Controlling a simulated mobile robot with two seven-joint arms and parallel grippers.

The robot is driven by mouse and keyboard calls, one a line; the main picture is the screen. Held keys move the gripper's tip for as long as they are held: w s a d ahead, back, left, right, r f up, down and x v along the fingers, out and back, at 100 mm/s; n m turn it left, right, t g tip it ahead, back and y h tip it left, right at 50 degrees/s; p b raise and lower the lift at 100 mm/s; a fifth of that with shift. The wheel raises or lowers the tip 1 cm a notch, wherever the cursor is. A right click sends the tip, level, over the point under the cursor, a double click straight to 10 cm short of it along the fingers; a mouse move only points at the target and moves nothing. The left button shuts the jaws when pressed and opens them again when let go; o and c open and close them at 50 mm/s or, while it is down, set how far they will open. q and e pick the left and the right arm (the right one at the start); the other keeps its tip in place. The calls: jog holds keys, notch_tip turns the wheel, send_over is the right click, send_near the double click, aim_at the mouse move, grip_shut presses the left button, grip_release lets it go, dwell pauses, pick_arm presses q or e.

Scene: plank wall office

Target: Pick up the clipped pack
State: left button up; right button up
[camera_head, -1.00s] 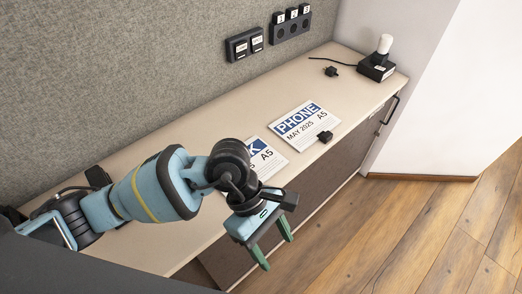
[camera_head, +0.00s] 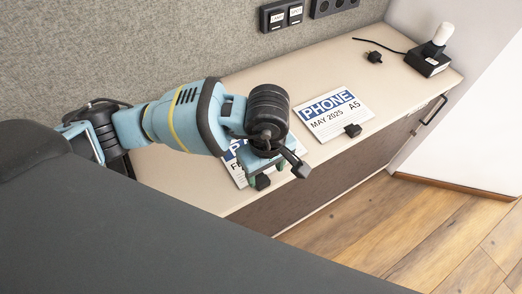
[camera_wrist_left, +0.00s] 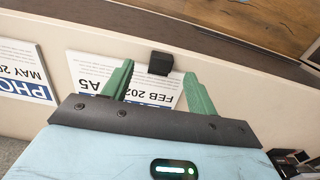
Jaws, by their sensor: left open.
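Two white paper packs with blue title bands lie on the cabinet top, each with a black clip at its front edge. The nearer pack (camera_head: 237,172) is partly hidden by my left arm in the head view. In the left wrist view this pack (camera_wrist_left: 95,68) reads FEB and A5. Its black clip (camera_wrist_left: 160,62) appears between the green fingers of my left gripper (camera_wrist_left: 158,70), which is open. The gripper (camera_head: 265,172) is over the pack's front edge in the head view; contact cannot be told. The PHONE pack (camera_head: 330,108) lies to the right. My right gripper is not in view.
The beige cabinet top (camera_head: 290,80) has free room behind the packs. A black plug (camera_head: 374,57) and a black box with a white bulb (camera_head: 428,63) stand at the far right end. Switches (camera_head: 281,15) are on the grey wall. Wooden floor (camera_head: 400,230) lies in front.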

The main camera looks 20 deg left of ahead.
aim_at(263, 181)
pick_arm(q)
jog(key=shift+a+f, duration=0.15)
jog(key=shift+f, duration=1.15)
jog(key=shift+a+f, duration=0.1)
jog(key=shift+f, duration=1.15)
grip_shut()
jog(key=shift+r, duration=0.1)
